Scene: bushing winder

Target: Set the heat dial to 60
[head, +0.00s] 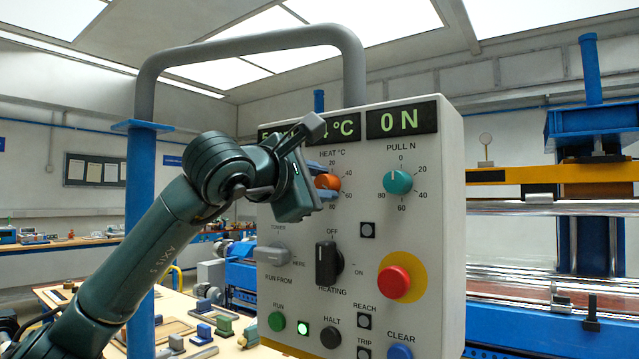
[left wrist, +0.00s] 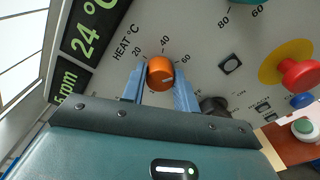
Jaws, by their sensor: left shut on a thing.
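The heat dial is an orange knob (head: 328,182) on the upper left of the grey control panel's face, under the label HEAT °C. In the left wrist view the orange knob (left wrist: 160,71) sits between the two blue fingers of my left gripper (left wrist: 160,84), which is shut on it. A pale mark on the knob points roughly toward the 60 side, but its exact setting cannot be read. The left gripper (head: 325,181) hides part of the dial's scale in the head view. The display (left wrist: 88,32) above reads 24 °C. My right gripper is not in view.
The teal pull dial (head: 397,182) is right of the heat dial. Below are the black heating switch (head: 328,263), grey run-from lever (head: 272,254) and red stop button (head: 393,282). A grey tube frame (head: 250,42) arches over the panel.

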